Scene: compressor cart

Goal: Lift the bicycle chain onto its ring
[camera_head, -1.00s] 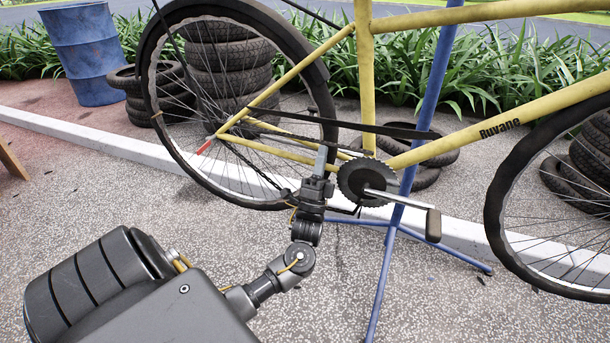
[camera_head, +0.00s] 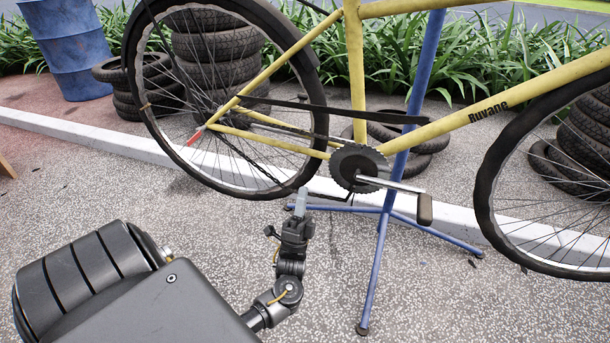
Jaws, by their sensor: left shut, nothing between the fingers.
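The yellow bicycle (camera_head: 356,60) is held on a blue stand. Its dark toothed chain ring (camera_head: 346,166) sits at the crank, with the crank arm and pedal (camera_head: 424,209) pointing right. The thin dark chain (camera_head: 245,158) runs from the rear wheel hub, sags down to the right and passes below the ring's left side; its contact with the teeth is too small to tell. My left gripper (camera_head: 301,202) is below and left of the ring, fingers up, shut and empty. Its tips overlap the low chain line in the picture; I cannot tell if they touch. My right gripper is not in view.
A long black bar (camera_head: 330,110) crosses above the ring. The blue stand (camera_head: 378,250) has legs spread below and right of the ring. The rear wheel (camera_head: 135,85) is at left. Tyre stacks (camera_head: 215,60), a blue barrel (camera_head: 68,50) and a kerb (camera_head: 90,140) are behind. The front ground is open.

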